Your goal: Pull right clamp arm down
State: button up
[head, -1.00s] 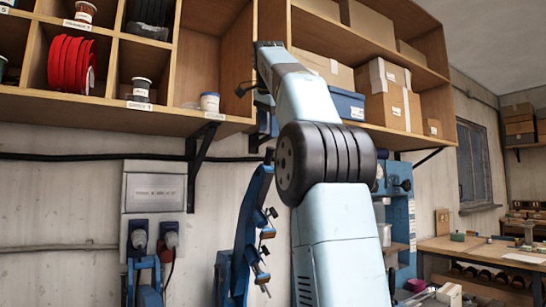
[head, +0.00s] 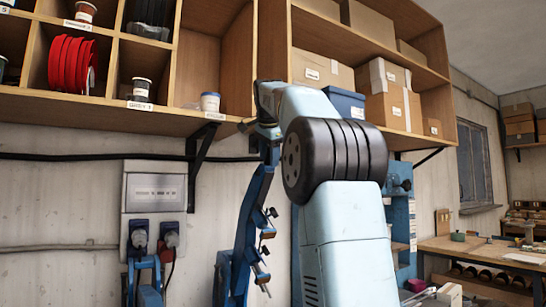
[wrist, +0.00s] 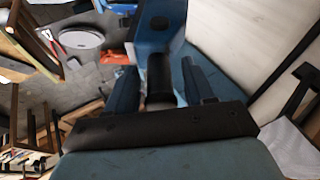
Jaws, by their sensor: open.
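The right clamp arm (head: 254,205) is a long blue bar with dark screws along it. It stands raised and slightly tilted in front of the wall in the head view. My gripper (head: 262,132) is at its upper end, partly hidden by my own arm. In the wrist view my gripper (wrist: 158,68) is open, with one dark finger on each side of a black cylindrical grip (wrist: 159,82). The grip is joined to a blue part (wrist: 157,25). I cannot tell whether either finger touches the grip.
A wooden shelf (head: 120,113) with spools, jars and boxes hangs above. A grey socket box (head: 154,193) with plugs is on the wall at left. A blue machine part (head: 147,275) stands below it. A workbench (head: 485,252) is at right. The wrist view shows a grey bin (wrist: 82,40).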

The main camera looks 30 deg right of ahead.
jog(key=shift+c, duration=0.2)
grip_shut()
